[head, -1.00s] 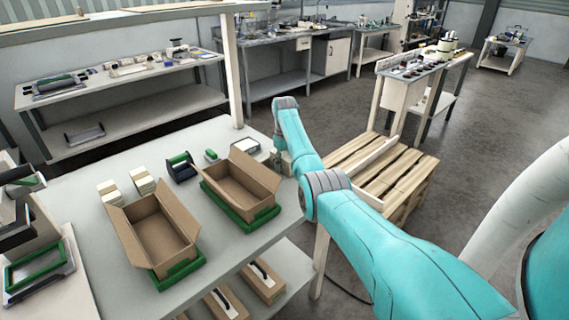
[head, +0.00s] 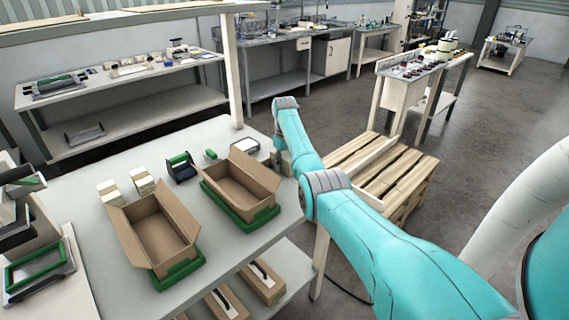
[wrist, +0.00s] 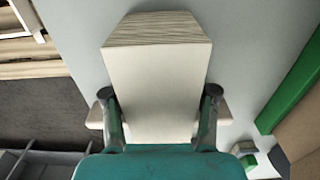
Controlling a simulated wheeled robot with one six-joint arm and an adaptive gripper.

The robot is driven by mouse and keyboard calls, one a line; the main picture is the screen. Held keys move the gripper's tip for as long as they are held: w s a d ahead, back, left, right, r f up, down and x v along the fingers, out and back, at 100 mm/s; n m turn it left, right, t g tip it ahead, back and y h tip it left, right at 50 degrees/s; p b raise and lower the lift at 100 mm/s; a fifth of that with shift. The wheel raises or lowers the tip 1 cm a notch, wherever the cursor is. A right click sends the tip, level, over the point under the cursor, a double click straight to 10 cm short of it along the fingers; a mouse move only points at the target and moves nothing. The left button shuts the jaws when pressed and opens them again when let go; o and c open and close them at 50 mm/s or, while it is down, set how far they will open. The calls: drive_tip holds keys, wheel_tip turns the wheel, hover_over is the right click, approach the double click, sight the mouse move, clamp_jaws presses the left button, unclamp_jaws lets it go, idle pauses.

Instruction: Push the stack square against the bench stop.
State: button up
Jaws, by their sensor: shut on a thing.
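A pale cream stack (wrist: 155,75) with fine layered lines along its far edge fills the middle of the wrist view. My gripper (wrist: 159,93) is shut on this stack, with one dark-tipped finger at each side. The stack lies over the grey bench top (wrist: 240,50); whether it touches the surface is unclear. A pale strip (wrist: 222,113) shows past both sides of the fingers; I cannot tell whether it is the bench stop. In the head view my arm hides most of the gripper and the held stack at the bench's far right corner.
Two open cardboard boxes (head: 158,232) (head: 243,180) sit in green trays on the bench. Two small pale stacks (head: 110,192) (head: 142,181) and a green-and-dark dispenser (head: 181,167) stand behind them. A wooden pallet (head: 385,170) lies beyond the bench's right edge.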

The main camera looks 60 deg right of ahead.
sight(285, 154)
idle(0.8)
drive_tip(key=o, duration=1.4)
drive_tip(key=shift+s, duration=0.15)
drive_tip(key=shift+c, duration=0.2)
wheel_tip(285, 154, up, 12)
drive_tip(key=shift+f, duration=0.1)
